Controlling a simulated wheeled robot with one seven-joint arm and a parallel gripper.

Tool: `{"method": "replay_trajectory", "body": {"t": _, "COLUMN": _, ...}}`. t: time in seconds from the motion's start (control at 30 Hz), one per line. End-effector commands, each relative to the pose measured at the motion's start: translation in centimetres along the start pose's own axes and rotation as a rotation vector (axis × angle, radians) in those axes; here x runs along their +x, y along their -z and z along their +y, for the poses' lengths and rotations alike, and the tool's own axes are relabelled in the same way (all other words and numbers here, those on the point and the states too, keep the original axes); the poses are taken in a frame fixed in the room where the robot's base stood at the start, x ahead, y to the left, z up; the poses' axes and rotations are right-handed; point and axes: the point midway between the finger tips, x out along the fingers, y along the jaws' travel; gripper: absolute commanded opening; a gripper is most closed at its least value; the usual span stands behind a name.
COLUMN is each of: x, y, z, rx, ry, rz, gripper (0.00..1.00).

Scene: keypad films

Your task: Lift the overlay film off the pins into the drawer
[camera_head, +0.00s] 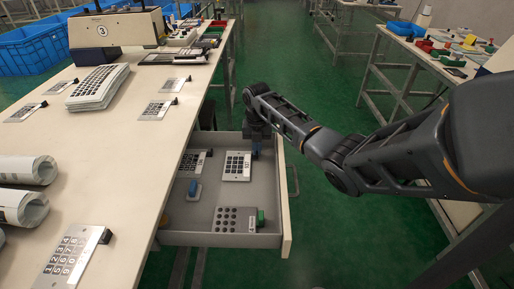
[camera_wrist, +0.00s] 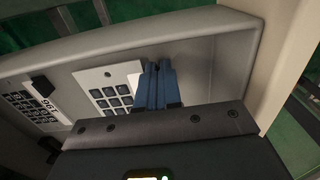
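My gripper (camera_head: 256,150) reaches down into the open drawer at its far right corner. Its blue fingertips, also in the wrist view (camera_wrist: 158,86), are close together at the edge of a white overlay film (camera_head: 237,166) with dark keys. They look shut on the film's tab, which they hide. The film, also in the wrist view (camera_wrist: 105,88), is low over or on the drawer floor; contact is unclear. A second film (camera_head: 195,161) with a black tab lies to its left. A grey plate with dark round spots (camera_head: 235,219) and a green block (camera_head: 261,217) are nearer the front.
The drawer's front wall (camera_head: 286,205) and its handle are on the right. A blue piece (camera_head: 193,189) stands in the drawer. The long table (camera_head: 110,190) on the left holds more films, a stack of keypad sheets (camera_head: 98,87) and rolls (camera_head: 25,170). The drawer's middle floor is clear.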

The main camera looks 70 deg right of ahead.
Motion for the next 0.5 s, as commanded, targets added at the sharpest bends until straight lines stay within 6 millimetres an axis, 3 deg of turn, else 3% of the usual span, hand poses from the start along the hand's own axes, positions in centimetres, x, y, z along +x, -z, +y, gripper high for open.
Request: {"method": "replay_trajectory", "body": {"t": 0.5, "x": 0.72, "y": 0.03, "z": 0.01, "rx": 0.000, "ry": 0.000, "rz": 0.001, "gripper": 0.00}}
